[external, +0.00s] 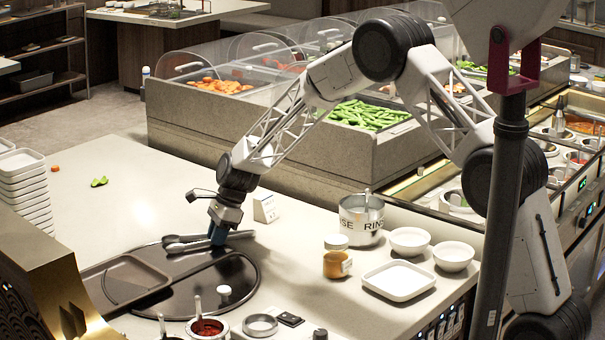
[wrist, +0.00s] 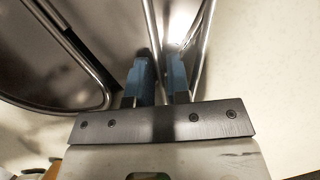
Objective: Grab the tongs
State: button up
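The metal tongs (external: 183,247) lie at the back edge of the dark round plate on the counter. Their two arms show in the wrist view, with one arm (wrist: 153,30) running down to the narrow gap between my fingers. The other arm (wrist: 207,35) passes by the right finger. My gripper (external: 218,236) points down at the tongs near their right end, low over the counter. In the wrist view its blue fingers (wrist: 161,85) stand close together with a small gap. I cannot tell whether they press on the tong arm.
A dark rectangular tray (external: 125,281) lies at the left on the round plate (external: 240,278). A small white sign (external: 265,208), a labelled pot (external: 361,222) and a sauce jar (external: 337,258) stand to the right. Open counter lies behind the tongs.

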dwell(0.4)
grip_shut()
jog(key=shift+r, duration=0.2)
jog(key=shift+r, duration=0.6)
notch_tip(320, 180, up, 2)
jog(key=shift+r, duration=0.1)
jog(key=s+d, duration=0.3)
jog(key=s+d+r, duration=0.1)
jog(key=s+d, duration=0.7)
jog(key=shift+s+r, duration=0.15)
jog(key=shift+s, duration=0.1)
